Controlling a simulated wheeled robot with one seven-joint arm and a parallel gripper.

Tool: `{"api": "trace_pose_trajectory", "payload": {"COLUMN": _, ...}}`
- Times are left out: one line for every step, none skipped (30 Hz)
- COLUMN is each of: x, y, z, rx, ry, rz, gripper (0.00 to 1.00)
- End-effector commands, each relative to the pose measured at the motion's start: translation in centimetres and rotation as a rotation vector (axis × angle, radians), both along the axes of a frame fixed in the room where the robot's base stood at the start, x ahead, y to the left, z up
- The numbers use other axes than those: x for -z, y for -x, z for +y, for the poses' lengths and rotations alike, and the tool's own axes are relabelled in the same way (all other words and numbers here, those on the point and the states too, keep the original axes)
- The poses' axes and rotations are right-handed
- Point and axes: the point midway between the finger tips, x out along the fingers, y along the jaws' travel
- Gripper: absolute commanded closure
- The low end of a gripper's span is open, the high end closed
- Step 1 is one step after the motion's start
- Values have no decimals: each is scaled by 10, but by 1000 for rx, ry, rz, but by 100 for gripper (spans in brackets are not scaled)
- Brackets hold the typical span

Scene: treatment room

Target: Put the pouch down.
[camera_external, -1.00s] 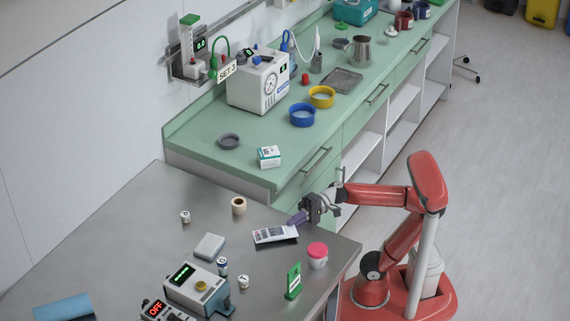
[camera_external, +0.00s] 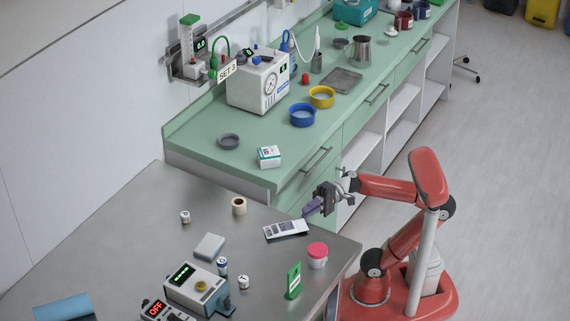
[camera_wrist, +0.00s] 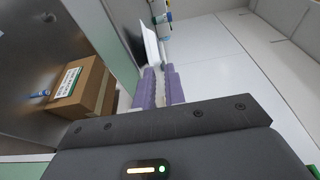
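The pouch (camera_external: 286,230) is a flat white packet with dark printed panels. In the external view it appears over the right part of the steel table (camera_external: 215,290), near its back edge. My gripper (camera_external: 308,211) has purple fingers and meets the pouch's right end. In the wrist view the gripper's fingers (camera_wrist: 160,88) are close together, with the pale pouch (camera_wrist: 151,45) sticking out beyond them, seen nearly edge-on. The pouch appears held above the table; the exact gap is hard to tell.
A pink-lidded jar (camera_external: 317,256) and a green stand (camera_external: 293,281) are close to the pouch. A tape roll (camera_external: 239,206), a grey box (camera_external: 209,246) and a device (camera_external: 197,287) stand farther left. The wrist view shows a cardboard box (camera_wrist: 84,85).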

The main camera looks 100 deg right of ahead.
Motion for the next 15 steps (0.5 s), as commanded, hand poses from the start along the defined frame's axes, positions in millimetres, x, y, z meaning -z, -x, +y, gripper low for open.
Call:
{"api": "trace_pose_trajectory", "payload": {"x": -2, "y": 11, "z": -5, "rx": 1, "ry": 0, "rz": -4, "gripper": 88}}
{"api": "trace_pose_trajectory", "payload": {"x": -2, "y": 16, "z": -8, "rx": 1, "ry": -1, "rz": -4, "gripper": 88}}
{"api": "trace_pose_trajectory", "payload": {"x": -2, "y": 22, "z": -12, "rx": 1, "ry": -1, "rz": -3, "gripper": 88}}
{"api": "trace_pose_trajectory", "payload": {"x": -2, "y": 26, "z": -15, "rx": 1, "ry": -1, "rz": -4, "gripper": 88}}
{"api": "trace_pose_trajectory", "payload": {"x": -2, "y": 29, "z": -17, "rx": 0, "ry": -1, "rz": -3, "gripper": 88}}
{"api": "trace_pose_trajectory", "payload": {"x": -2, "y": 34, "z": -19, "rx": 0, "ry": -1, "rz": -2, "gripper": 88}}
{"api": "trace_pose_trajectory", "payload": {"x": -2, "y": 36, "z": -21, "rx": 0, "ry": -2, "rz": -3, "gripper": 88}}
{"api": "trace_pose_trajectory", "payload": {"x": -2, "y": 39, "z": -22, "rx": 0, "ry": -2, "rz": -3, "gripper": 88}}
{"api": "trace_pose_trajectory", "payload": {"x": -1, "y": 41, "z": -24, "rx": 0, "ry": -1, "rz": -2, "gripper": 92}}
{"api": "trace_pose_trajectory", "payload": {"x": -2, "y": 43, "z": -24, "rx": -1, "ry": -1, "rz": 1, "gripper": 96}}
{"api": "trace_pose_trajectory", "payload": {"x": -2, "y": 44, "z": -24, "rx": -5, "ry": -3, "rz": 6, "gripper": 100}}
{"api": "trace_pose_trajectory", "payload": {"x": -4, "y": 44, "z": -23, "rx": -14, "ry": -9, "rz": 22, "gripper": 100}}
{"api": "trace_pose_trajectory", "payload": {"x": -7, "y": 44, "z": -21, "rx": -22, "ry": -14, "rz": 39, "gripper": 100}}
{"api": "trace_pose_trajectory", "payload": {"x": -9, "y": 44, "z": -18, "rx": -35, "ry": -22, "rz": 65, "gripper": 100}}
{"api": "trace_pose_trajectory", "payload": {"x": -13, "y": 42, "z": -13, "rx": -55, "ry": -35, "rz": 111, "gripper": 100}}
